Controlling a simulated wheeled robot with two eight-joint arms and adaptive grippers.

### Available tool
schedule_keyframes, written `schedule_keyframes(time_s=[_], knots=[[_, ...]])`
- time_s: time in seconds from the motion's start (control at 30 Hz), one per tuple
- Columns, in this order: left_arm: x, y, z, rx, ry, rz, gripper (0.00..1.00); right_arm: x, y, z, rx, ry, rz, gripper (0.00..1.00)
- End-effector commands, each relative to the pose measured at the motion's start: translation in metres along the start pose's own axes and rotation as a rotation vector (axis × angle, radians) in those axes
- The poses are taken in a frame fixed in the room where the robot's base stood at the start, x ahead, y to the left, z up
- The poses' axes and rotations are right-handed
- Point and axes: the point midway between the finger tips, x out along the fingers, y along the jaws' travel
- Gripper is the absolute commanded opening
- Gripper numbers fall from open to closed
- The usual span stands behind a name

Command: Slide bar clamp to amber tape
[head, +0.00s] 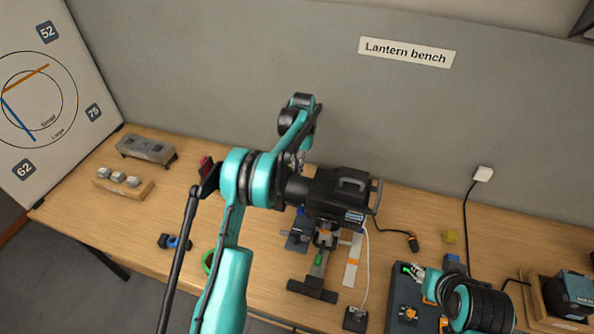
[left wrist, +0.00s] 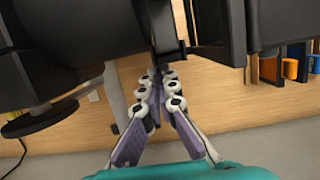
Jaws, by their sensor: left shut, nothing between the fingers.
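A black lantern (head: 338,190) with a grey handle stands mid-bench. Below it runs a dark rail (head: 318,268) with a green mark. Beside the rail lies a pale strip (head: 351,274) with an amber tape band (head: 353,262). I cannot single out the bar clamp for certain; a dark fitting with blue (head: 297,238) sits left of the rail. My left gripper (head: 300,161) is behind the lantern's left end, partly hidden by my arm. In the left wrist view its fingers (left wrist: 157,86) are shut and empty, close under black parts. My right gripper (head: 413,269) is low at the right; its opening is unclear.
A green ring (head: 208,262) lies near the front edge.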

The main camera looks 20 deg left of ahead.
Motion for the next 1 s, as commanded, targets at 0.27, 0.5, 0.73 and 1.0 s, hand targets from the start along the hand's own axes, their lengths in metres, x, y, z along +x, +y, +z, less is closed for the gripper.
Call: schedule_keyframes(time_s=[0.27, 0.5, 0.73, 1.0], knots=[[0.005, 0.0, 0.014, 0.0, -0.001, 0.0, 0.0, 0.009, 0.0, 0.006, 0.0, 0.0, 0.0, 0.4], [0.014, 0.0, 0.047, 0.0, -0.002, 0.0, 0.0, 0.022, 0.0, 0.016, 0.0, 0.0, 0.0, 0.4], [0.014, 0.0, 0.056, 0.0, -0.001, 0.0, 0.0, 0.023, 0.0, 0.016, 0.0, 0.0, 0.0, 0.4], [0.013, 0.0, 0.055, 0.0, 0.0, 0.0, 0.0, 0.023, 0.0, 0.016, 0.0, 0.0, 0.0, 0.4]])
